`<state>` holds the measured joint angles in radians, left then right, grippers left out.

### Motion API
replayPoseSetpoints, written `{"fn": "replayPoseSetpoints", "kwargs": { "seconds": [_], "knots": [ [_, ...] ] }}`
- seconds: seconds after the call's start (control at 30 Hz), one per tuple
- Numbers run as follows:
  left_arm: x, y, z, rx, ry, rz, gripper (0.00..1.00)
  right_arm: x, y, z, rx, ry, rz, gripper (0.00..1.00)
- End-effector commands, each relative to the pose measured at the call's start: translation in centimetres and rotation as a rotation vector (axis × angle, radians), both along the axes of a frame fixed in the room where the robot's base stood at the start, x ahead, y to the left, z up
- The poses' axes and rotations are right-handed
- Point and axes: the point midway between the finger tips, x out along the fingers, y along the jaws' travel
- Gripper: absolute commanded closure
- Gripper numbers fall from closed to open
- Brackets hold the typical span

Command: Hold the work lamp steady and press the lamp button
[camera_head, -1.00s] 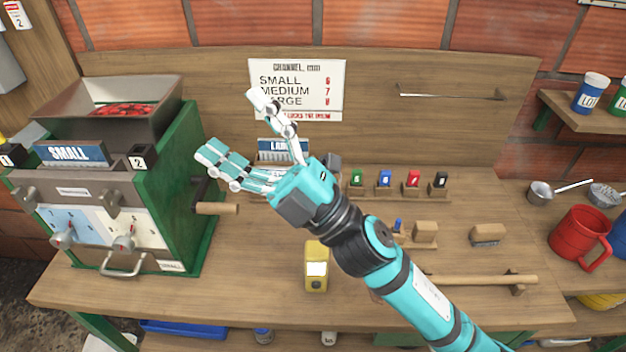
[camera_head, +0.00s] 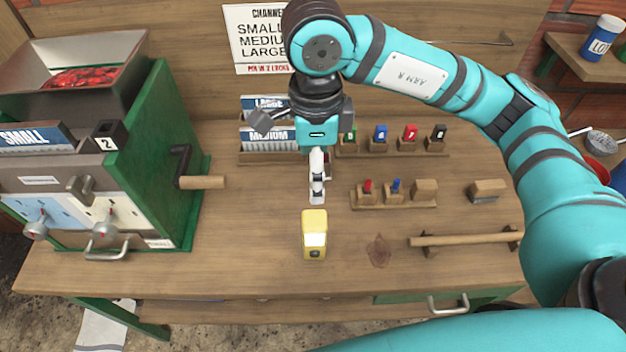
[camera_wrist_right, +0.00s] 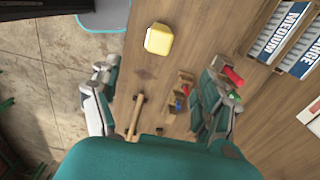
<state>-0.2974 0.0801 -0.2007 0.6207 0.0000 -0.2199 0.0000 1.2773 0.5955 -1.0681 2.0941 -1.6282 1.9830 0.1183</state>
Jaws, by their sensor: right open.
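The work lamp (camera_head: 314,234) is a small yellow block with a pale face and a dark round spot low on its front. It stands on the bench near the front edge, and its yellow body also shows at the top of the right wrist view (camera_wrist_right: 158,39). My right gripper (camera_head: 317,192) points down over the bench, behind the lamp and apart from it. In the right wrist view its fingers (camera_wrist_right: 158,95) are spread wide with nothing held between them. My left gripper is in neither view.
The green machine (camera_head: 180,150) with a wooden-handled crank (camera_head: 202,182) stands at left. Behind the lamp are sign plates (camera_head: 268,140) and a row of coloured stamps (camera_head: 382,138). A small rack (camera_head: 393,195) and a wooden bar (camera_head: 465,239) lie right. The bench left of the lamp is clear.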

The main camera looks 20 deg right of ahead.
Motion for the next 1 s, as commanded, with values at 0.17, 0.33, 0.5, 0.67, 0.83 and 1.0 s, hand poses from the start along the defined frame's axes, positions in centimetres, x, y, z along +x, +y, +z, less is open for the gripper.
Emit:
{"fn": "replayPoseSetpoints", "kwargs": {
  "seconds": [0.17, 0.33, 0.5, 0.67, 0.83, 1.0],
  "knots": [
    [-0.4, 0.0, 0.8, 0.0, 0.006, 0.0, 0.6, -0.2, 0.0, -2.4, 0.001, 0.008, 0.001, 0.22],
    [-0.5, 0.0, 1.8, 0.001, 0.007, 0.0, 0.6, -0.2, 0.0, -5.8, 0.002, 0.01, 0.001, 0.22],
    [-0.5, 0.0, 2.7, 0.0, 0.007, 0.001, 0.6, -0.2, 0.1, -9.2, 0.003, 0.011, 0.002, 0.22],
    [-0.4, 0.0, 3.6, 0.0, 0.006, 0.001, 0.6, -0.2, 0.1, -12.3, 0.005, 0.01, 0.002, 0.22],
    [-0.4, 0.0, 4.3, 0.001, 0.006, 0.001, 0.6, -0.2, 0.1, -15.0, 0.005, 0.007, 0.002, 0.22],
    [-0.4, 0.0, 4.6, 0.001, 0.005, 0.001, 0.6, -0.1, 0.1, -16.5, 0.005, 0.005, 0.003, 0.22]
  ]
}}
